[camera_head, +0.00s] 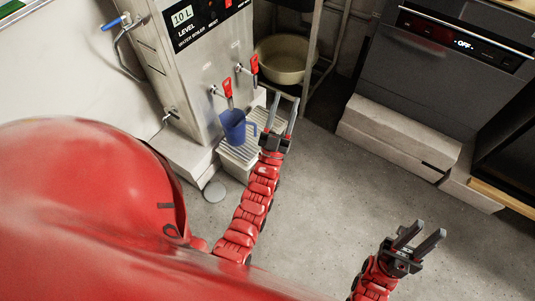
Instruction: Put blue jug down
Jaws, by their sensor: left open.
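The blue jug (235,126) stands upright under the water boiler's taps, on the slatted drip tray (232,158). Its handle faces right, toward my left gripper. My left gripper (282,112) is open beside the jug, with its fingers pointing up in the picture. No jug part shows between its fingers, and a small gap shows between them and the handle. My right gripper (422,236) is at the lower right, over bare floor, with its two fingers apart and empty.
The steel water boiler (200,75) with red tap levers stands behind the jug. A beige bowl (284,60) sits on a rack to its right. A dark appliance (430,75) stands on pale blocks (400,135) at upper right. The floor in the middle is clear.

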